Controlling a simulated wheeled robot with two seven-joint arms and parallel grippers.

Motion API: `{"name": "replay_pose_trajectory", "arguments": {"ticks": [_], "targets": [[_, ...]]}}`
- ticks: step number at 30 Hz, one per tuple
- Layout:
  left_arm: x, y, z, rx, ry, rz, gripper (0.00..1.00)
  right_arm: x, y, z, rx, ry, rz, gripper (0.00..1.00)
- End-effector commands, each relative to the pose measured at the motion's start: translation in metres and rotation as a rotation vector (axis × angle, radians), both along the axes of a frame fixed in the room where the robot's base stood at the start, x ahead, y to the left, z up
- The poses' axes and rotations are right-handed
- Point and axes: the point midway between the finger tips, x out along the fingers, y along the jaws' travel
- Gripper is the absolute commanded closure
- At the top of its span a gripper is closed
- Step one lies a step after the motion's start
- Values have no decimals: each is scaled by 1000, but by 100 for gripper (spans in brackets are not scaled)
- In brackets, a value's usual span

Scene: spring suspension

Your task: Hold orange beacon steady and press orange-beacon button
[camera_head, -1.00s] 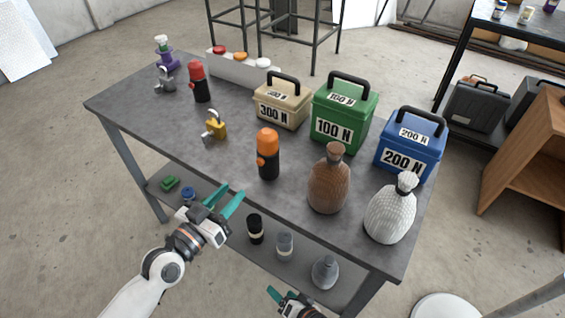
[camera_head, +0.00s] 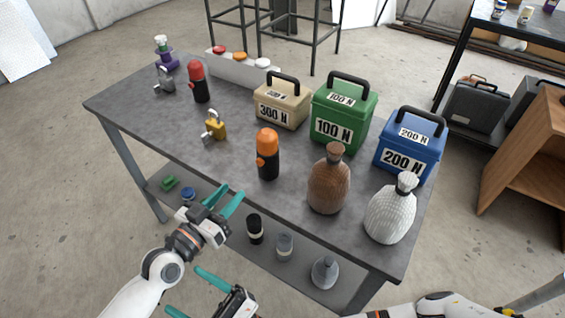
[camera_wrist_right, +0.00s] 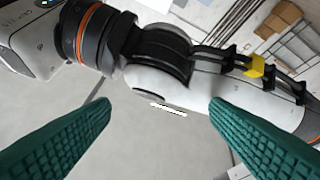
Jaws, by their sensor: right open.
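The orange beacon (camera_head: 267,167), a black cylinder with an orange domed top and a small orange knob on its side, stands upright near the table's front edge. A pale box (camera_head: 221,67) at the table's back edge carries a red, an orange (camera_head: 240,56) and a white button; which one belongs to the beacon is not shown. My left gripper (camera_head: 228,194) is open and empty, in front of the table's edge, left of and nearer than the beacon. My right gripper (camera_head: 186,290) is open and empty, low at the bottom of the head view. Its spread fingers show in the right wrist view (camera_wrist_right: 158,112).
A brown bottle (camera_head: 329,182) and a white bottle (camera_head: 391,211) stand right of the beacon. A yellow padlock (camera_head: 216,128) and a red beacon (camera_head: 199,82) are on the left. Tan (camera_head: 282,104), green (camera_head: 343,115) and blue (camera_head: 410,146) weight boxes stand behind. Clear tabletop lies around the beacon's left.

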Motion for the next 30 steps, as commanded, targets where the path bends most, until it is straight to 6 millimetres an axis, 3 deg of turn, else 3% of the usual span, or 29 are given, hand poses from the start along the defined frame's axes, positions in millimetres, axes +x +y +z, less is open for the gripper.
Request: {"name": "replay_pose_trajectory", "arguments": {"ticks": [2,7,17,20,22,26,30], "targets": [[0,0,0,0,0,0,64,-11,1,17,52,12,52,30],[0,0,0,0,0,0,64,-16,16,50,21,-180,14,30],[0,0,0,0,0,0,64,-3,40,115,-150,-725,-256,30],[0,0,0,0,0,0,64,16,44,140,-272,-975,-444,30],[0,0,0,0,0,0,64,40,41,152,-418,-1161,-612,30],[0,0,0,0,0,0,64,102,16,137,-838,-1402,-851,30],[0,0,0,0,0,0,64,164,-36,114,-1315,-1552,-996,30]]}}
